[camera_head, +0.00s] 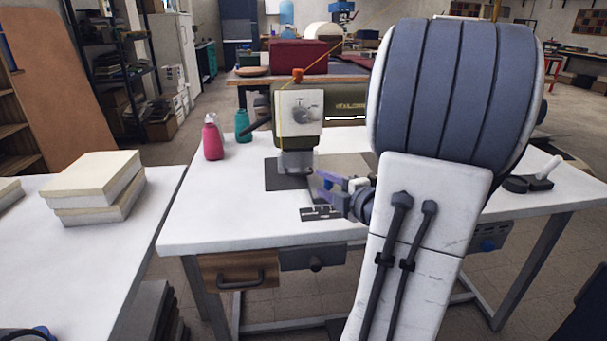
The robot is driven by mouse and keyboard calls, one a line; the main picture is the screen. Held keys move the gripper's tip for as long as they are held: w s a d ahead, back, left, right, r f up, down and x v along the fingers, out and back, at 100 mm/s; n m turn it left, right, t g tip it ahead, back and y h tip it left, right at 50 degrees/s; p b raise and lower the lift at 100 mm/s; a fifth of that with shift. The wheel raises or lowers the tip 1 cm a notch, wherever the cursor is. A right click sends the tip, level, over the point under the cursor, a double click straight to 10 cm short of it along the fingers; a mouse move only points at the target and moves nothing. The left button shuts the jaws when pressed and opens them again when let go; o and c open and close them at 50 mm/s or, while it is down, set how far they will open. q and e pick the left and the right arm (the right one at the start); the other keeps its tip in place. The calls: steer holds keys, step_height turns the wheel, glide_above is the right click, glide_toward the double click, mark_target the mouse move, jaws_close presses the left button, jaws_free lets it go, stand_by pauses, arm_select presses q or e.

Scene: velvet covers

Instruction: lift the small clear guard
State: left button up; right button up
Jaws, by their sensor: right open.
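The sewing machine (300,115) stands on the white table, with its pale head end facing me. I cannot make out the small clear guard; the spot below the head is small in the picture and partly covered by my gripper. My right gripper (322,190) is open, just right of the machine's lower head end and low over the machine's bed. Its purple fingers point left toward the machine. I cannot tell whether they touch anything. My right forearm hides the right part of the machine and table. My left gripper is not in view.
A pink bottle (212,138) and a teal bottle (242,125) stand left of the machine. A dark slotted plate (318,213) lies near the front. A stack of cream blocks (95,187) lies on the left table (60,260). The white table's (215,215) front left is clear.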

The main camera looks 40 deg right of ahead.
mark_target(303, 174)
steer(key=b+x, duration=0.1)
steer(key=x, duration=0.6)
steer(key=shift+w+f, duration=0.15)
steer(key=shift+w+d, duration=0.1)
steer(key=shift+w, duration=0.55)
jaws_close()
